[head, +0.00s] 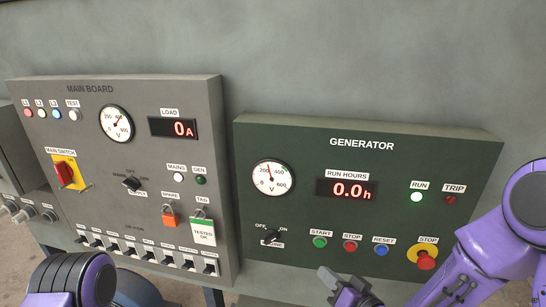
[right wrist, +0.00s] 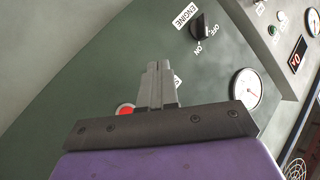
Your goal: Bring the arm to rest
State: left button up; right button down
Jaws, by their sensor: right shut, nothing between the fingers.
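My right arm (head: 470,265) comes in from the lower right in the head view. Its gripper (head: 328,278) is in front of the lower edge of the green generator panel (head: 340,150), below the start and stop buttons. In the right wrist view the two grey fingers (right wrist: 157,85) are together with nothing between them. They hide part of the panel, and a red button (right wrist: 125,110) shows beside them. Whether they touch the panel cannot be told. Part of my left arm (head: 75,280) shows at the lower left, but its gripper is not in view.
The generator panel carries an engine knob (head: 272,236), a green start button (head: 320,242), a red stop button (head: 350,246), a blue reset button (head: 381,250) and a red emergency stop (head: 426,259). The run lamp (head: 416,197) is bright. The grey main board (head: 75,125) stands left.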

jog(key=s+d+f+m+g+h+b, duration=0.1)
jog(key=s+d+f+m+g+h, duration=0.25)
jog(key=f, duration=0.55)
jog(key=s+d+f+m+g+h+b, duration=0.15)
jog(key=s+d+f+h, duration=0.25)
jog(key=s+d+f, duration=0.4)
jog(key=s+d+f+g+h+b, duration=0.2)
jog(key=s+f+g, duration=0.4)
jog(key=s+f, duration=0.7)
jog(key=s, duration=0.3)
jog(key=shift+n, duration=0.4)
